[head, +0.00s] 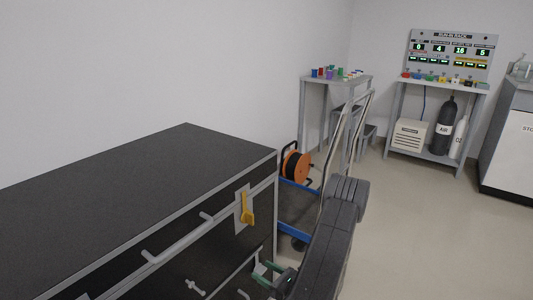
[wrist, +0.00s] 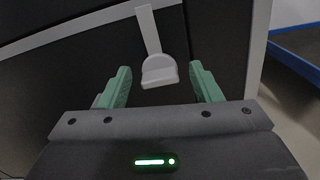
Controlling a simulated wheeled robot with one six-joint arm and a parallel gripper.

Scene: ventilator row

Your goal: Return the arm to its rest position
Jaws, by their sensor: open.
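My arm (head: 335,225) reaches down along the right of a dark bench. My gripper (head: 262,272) is low beside the bench's front, partly hidden by the arm and cut by the frame's lower area. In the wrist view, my gripper (wrist: 161,72) has its two green fingers wide apart. A pale grey paddle-shaped lever (wrist: 158,72) on the dark panel shows between the fingertips; the view does not show contact. No rest position is marked in either view.
The dark bench (head: 130,185) carries a rail handle (head: 180,238) and a yellow lever (head: 246,209) on its front. Right behind stand a blue-framed trolley (head: 300,192), an orange cable reel (head: 296,164) and a rack table (head: 440,88). Floor at right is clear.

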